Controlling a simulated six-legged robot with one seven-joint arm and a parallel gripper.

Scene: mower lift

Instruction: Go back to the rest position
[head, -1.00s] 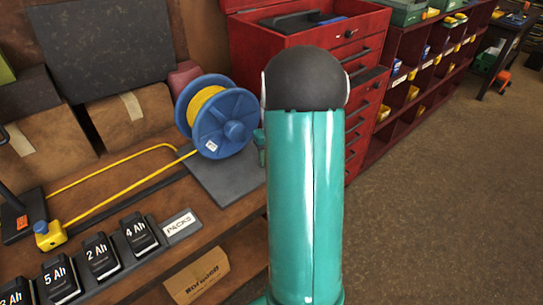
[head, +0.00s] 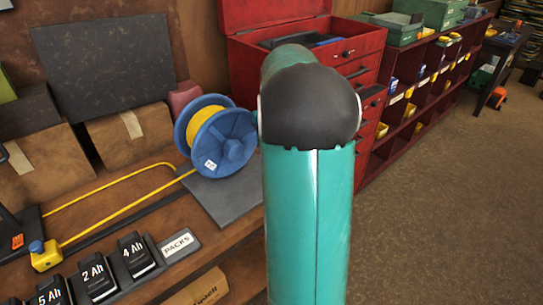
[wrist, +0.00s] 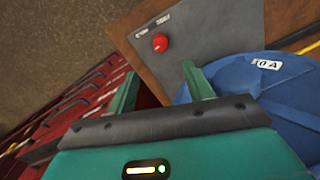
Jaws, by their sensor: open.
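My gripper shows in the wrist view (wrist: 165,95), its two green fingers apart with nothing between them. Beyond the fingers is a grey plate (wrist: 185,55) with a red button (wrist: 160,43) on it. A blue cable reel (wrist: 275,110) lies close to the right finger; I cannot tell whether they touch. In the head view the blue reel (head: 237,145) with yellow cable stands on the bench (head: 120,205). My teal arm rises in the middle of that view and hides what is behind it, and my gripper is out of sight there.
A red tool cabinet (head: 375,60) stands behind my arm. Shelves with bins (head: 420,85) run to the right. Several black battery packs (head: 135,255) and a yellow plug (head: 46,256) with its cable lie on the bench. The brown floor (head: 450,220) at the right is clear.

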